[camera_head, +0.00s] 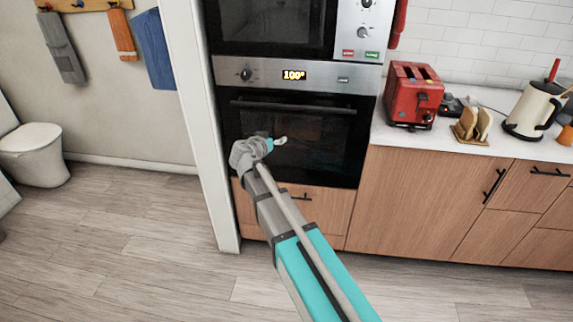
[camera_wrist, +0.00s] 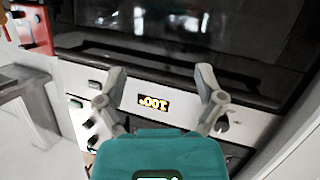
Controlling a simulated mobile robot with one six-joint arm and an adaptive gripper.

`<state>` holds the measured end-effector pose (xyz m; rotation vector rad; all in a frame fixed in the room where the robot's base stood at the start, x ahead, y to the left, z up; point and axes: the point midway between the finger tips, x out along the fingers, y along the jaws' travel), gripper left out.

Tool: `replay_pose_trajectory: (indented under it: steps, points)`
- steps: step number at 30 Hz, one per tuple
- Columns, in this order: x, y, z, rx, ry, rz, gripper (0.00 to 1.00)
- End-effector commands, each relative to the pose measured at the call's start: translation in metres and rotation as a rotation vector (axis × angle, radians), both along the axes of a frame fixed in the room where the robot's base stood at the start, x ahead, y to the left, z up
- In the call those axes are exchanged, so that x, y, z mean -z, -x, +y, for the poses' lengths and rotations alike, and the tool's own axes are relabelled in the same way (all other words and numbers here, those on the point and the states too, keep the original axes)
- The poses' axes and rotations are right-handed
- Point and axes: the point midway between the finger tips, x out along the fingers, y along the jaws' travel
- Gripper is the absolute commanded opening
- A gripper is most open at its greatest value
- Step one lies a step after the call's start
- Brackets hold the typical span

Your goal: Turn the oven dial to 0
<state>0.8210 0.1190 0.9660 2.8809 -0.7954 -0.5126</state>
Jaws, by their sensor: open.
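The oven (camera_head: 295,130) is built in below the microwave. Its silver control panel has a display (camera_head: 294,76) reading 100°. The round dark oven dial (camera_head: 247,74) is at the panel's left end, left of the display. The wrist view is upside down; there the display (camera_wrist: 153,105) lies between my fingers and the dial (camera_wrist: 222,125) is right of it, partly beside the right finger. My gripper (camera_wrist: 160,80) has its two fingers spread with nothing between them. In the head view my gripper (camera_head: 280,141) is in front of the oven door, below the dial.
The oven door handle (camera_head: 292,106) runs across below the panel. The microwave (camera_head: 275,25) is above. A red toaster (camera_head: 412,95), a toast rack (camera_head: 472,124) and a kettle (camera_head: 532,108) stand on the counter to the right. A white wall edge (camera_head: 200,130) is close on the left.

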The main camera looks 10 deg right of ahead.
Motion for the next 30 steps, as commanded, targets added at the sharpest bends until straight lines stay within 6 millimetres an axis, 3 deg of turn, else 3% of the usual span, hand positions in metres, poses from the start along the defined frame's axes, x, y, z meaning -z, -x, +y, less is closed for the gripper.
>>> replay_pose_trajectory:
  steps: [15, 30]
  points:
    - [0.057, 0.024, -0.034, 0.055, -0.019, 0.130, 0.87]
    - [0.068, 0.030, -0.042, 0.065, -0.024, 0.164, 0.87]
